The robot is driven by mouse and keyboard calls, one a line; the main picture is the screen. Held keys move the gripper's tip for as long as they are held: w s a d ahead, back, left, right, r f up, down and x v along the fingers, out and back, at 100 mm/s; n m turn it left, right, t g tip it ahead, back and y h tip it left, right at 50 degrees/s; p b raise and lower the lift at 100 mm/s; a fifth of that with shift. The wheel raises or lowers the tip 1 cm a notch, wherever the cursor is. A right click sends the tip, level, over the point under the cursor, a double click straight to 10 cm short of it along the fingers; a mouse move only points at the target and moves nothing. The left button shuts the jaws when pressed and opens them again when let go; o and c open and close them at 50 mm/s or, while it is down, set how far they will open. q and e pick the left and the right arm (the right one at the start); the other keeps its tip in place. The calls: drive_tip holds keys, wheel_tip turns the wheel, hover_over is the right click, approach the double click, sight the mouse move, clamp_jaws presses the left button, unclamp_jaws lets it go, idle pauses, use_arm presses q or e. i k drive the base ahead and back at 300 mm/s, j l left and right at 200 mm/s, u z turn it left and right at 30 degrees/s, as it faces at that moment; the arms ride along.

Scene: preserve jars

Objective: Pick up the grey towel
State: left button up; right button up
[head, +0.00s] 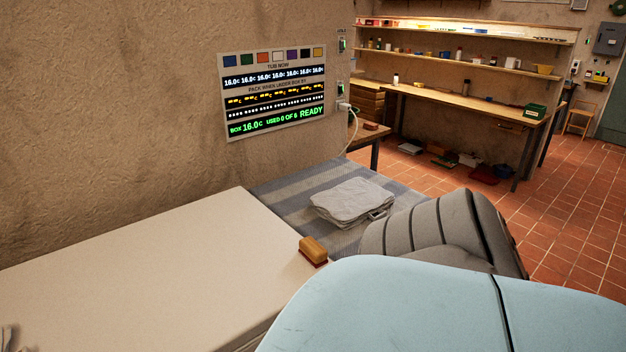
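The grey towel (350,202) is a folded, pale grey cloth lying flat on a blue-grey striped mat (290,190), beyond the white worktop. A small grey metal-looking piece (378,213) shows at the towel's right edge; it may be the tip of my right gripper, but I cannot tell if it touches the towel or is open or shut. Large grey and light blue forms, probably my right arm, fill the lower right and hide what lies behind them. A small grey piece (8,338) in the bottom left corner may be part of my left gripper, mostly cut off.
A wooden-backed brush or block (313,250) sits at the right edge of the white worktop (150,270). A lit board (275,95) hangs on the wall. A white plug (343,106) and cord hang behind the towel. Shelves and a long bench (455,104) stand farther back.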

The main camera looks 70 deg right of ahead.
sight(347, 205)
drive_tip(key=z, duration=2.55)
drive_tip(key=l+u, duration=0.15)
drive_tip(key=u, duration=0.95)
drive_tip(key=l+u, duration=0.45)
drive_tip(key=k+l+u, duration=0.1)
drive_tip(key=l+u, duration=0.4)
drive_tip(key=k+l+u, duration=0.15)
drive_tip(key=l, duration=0.25)
drive_tip(key=k+l+u, duration=0.1)
drive_tip(key=l, duration=0.25)
drive_tip(key=k+l+u, duration=0.15)
drive_tip(key=l, duration=0.2)
